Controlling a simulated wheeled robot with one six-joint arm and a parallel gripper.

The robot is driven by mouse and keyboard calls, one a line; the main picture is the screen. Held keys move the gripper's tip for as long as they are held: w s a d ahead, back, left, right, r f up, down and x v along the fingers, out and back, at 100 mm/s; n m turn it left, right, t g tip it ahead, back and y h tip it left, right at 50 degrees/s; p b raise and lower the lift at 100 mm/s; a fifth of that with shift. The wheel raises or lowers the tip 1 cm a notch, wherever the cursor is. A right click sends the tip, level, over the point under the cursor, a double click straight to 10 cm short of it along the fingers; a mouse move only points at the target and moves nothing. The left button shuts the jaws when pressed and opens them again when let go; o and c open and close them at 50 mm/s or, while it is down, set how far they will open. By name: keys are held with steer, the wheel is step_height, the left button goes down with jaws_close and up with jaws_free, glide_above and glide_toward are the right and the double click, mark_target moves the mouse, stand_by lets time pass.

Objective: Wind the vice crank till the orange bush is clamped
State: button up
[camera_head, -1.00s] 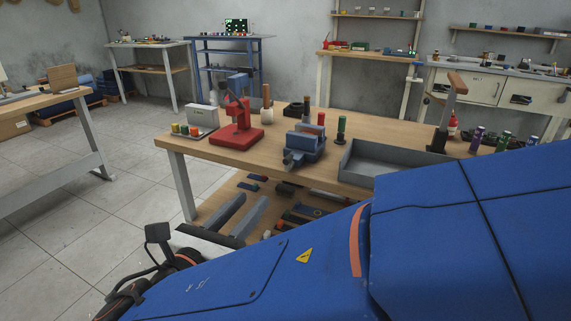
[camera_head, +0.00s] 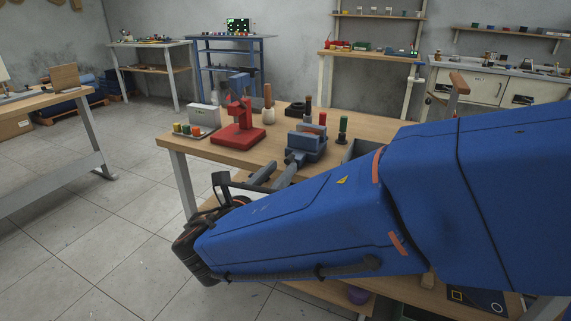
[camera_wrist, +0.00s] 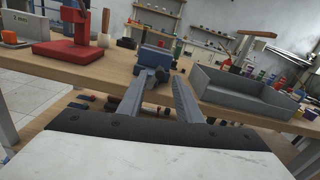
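The blue-grey vice (camera_head: 308,146) stands at the front edge of the wooden bench; in the wrist view it (camera_wrist: 155,59) is straight ahead. Its dark crank end (camera_wrist: 162,75) sticks out towards me, small and partly unclear. My gripper (camera_head: 277,172) is open and empty, in front of and below the vice. In the wrist view its two grey fingers (camera_wrist: 161,84) point at the vice, with the crank end beyond or between their tips; I cannot tell which, nor whether they touch. A reddish-orange piece (camera_head: 322,119) shows at the vice; I cannot tell whether it is the bush or whether the jaws grip it.
A red press (camera_head: 236,128) stands left of the vice, beside a block with small coloured parts (camera_head: 187,131). A grey tray (camera_wrist: 245,92) lies on the bench to the right. Beneath the bench top is a cluttered lower shelf. The floor at left is clear.

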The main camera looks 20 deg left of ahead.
mark_target(287, 163)
steer(key=shift+w+d, duration=0.15)
steer(key=shift+w, duration=1.7)
jaws_close()
